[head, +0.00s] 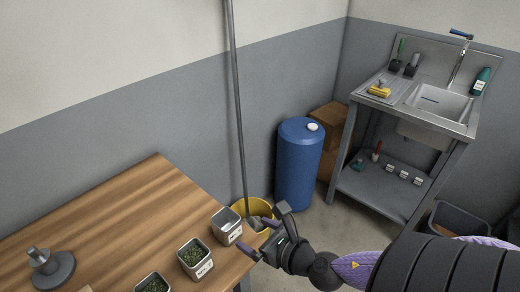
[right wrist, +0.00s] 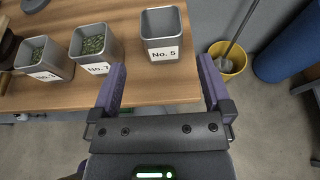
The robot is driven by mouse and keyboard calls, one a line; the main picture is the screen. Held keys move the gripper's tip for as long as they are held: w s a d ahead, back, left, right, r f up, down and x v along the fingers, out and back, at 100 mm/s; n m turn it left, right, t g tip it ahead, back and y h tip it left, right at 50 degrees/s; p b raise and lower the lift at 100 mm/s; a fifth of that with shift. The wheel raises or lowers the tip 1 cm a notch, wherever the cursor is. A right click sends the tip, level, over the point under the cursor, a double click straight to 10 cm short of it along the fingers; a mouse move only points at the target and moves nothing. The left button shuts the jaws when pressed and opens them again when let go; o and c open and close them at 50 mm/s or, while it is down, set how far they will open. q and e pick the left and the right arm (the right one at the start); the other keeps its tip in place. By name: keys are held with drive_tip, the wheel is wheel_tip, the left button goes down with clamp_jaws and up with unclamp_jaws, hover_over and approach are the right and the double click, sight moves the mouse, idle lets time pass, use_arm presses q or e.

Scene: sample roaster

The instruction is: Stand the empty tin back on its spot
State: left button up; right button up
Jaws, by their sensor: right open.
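The empty tin (head: 227,227), a square metal tin, stands upright on the wooden table near its right edge. In the right wrist view the same tin (right wrist: 163,50) carries a "No. 5" label, and its inside looks bare grey. My right gripper (head: 254,236) is open and empty beside the tin, off the table edge. In the wrist view its fingers (right wrist: 162,72) are spread on either side of the line to the tin, with the tin beyond the tips. My left gripper is not in view.
Two tins with green contents, one labelled No. 7 (right wrist: 93,48) and another (right wrist: 44,58), stand left of the empty tin. A grey round-based object (head: 52,268) stands on the table (head: 130,200). A yellow bucket (head: 240,207) with a mop and a blue barrel (head: 298,165) stand beyond.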

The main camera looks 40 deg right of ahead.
drive_tip(key=s+d+f+m+g+h, duration=0.2)
drive_tip(key=s+d+f+m+g, duration=0.15)
drive_tip(key=s+f+m, duration=0.45)
drive_tip(key=s+d+f+m+g+h, duration=0.2)
drive_tip(key=s+f+m+g, duration=0.2)
drive_tip(key=f+m, duration=0.8)
drive_tip(key=s+a+f+m+g+y, duration=0.1)
drive_tip(key=s+a+f+m+g, duration=0.2)
drive_tip(key=s+a+f+m, duration=0.2)
drive_tip(key=s+a+f+m+g+y, duration=0.1)
drive_tip(key=s+a+f+m+g, duration=0.2)
drive_tip(key=s+a+f+m, duration=0.2)
drive_tip(key=s+a+m, duration=0.3)
drive_tip(key=s+m, duration=0.1)
drive_tip(key=s, duration=0.2)
drive_tip(key=shift+f+y, duration=0.2)
drive_tip(key=shift+y, duration=0.2)
drive_tip(key=shift+d, duration=0.1)
drive_tip(key=shift+w, duration=0.1)
